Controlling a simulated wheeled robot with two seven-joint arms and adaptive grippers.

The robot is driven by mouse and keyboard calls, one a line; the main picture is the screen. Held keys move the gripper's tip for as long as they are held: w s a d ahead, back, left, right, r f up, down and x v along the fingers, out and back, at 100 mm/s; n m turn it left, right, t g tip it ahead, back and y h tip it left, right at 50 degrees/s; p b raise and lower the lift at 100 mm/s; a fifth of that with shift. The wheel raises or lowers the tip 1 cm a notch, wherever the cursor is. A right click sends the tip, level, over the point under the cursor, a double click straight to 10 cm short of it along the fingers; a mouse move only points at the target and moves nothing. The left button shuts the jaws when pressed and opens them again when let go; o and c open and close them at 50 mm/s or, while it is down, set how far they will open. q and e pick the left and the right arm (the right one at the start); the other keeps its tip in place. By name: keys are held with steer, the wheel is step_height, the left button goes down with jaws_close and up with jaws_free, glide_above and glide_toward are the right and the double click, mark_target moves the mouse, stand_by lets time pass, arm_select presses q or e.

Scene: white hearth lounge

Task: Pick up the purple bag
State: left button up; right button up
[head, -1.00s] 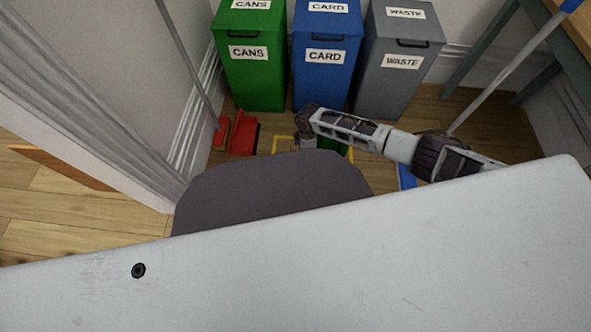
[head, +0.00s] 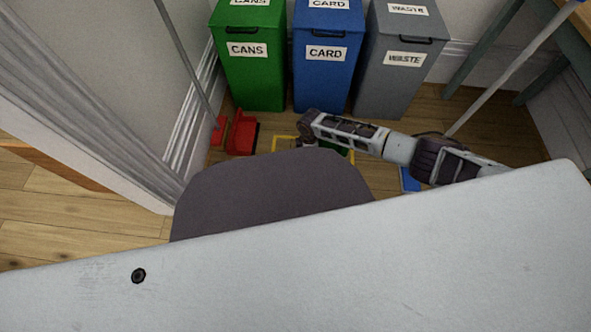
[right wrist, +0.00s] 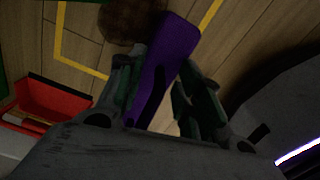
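The purple bag (right wrist: 168,55) shows in the right wrist view as an upright-looking purple shape between the two dark green fingers of my right gripper (right wrist: 163,65). The fingertips lie along both of its sides. A pale gap shows lower down between the bag and the right-hand finger, so firm contact cannot be told. In the head view my right arm comes in from the right and bends down at the wrist. Its gripper and the bag are hidden there behind a dark grey part. My left gripper is in neither view.
A green cans bin (head: 254,80), blue card bin (head: 323,80) and grey waste bin (head: 393,85) stand at the wall. A red dustpan-like object (head: 241,134) lies on the floor, near yellow floor tape (head: 285,139). A dark brown round object (right wrist: 128,20) is beside the bag.

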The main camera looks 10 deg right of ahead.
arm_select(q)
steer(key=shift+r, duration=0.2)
arm_select(e)
steer(key=shift+c, duration=0.2)
jaws_close()
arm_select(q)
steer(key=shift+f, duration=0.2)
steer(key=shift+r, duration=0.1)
arm_select(e)
steer(key=shift+r, duration=0.15)
steer(key=shift+r+p, duration=0.75)
steer(key=shift+r, duration=0.3)
step_height(320, 180, up, 7)
steer(key=p, duration=0.3)
steer(key=shift+r+p, duration=0.15)
steer(key=shift+p, duration=0.25)
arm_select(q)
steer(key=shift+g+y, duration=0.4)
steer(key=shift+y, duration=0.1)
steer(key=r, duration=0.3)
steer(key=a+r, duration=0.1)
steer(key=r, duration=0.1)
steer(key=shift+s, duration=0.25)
arm_select(e)
steer(key=shift+r, duration=0.15)
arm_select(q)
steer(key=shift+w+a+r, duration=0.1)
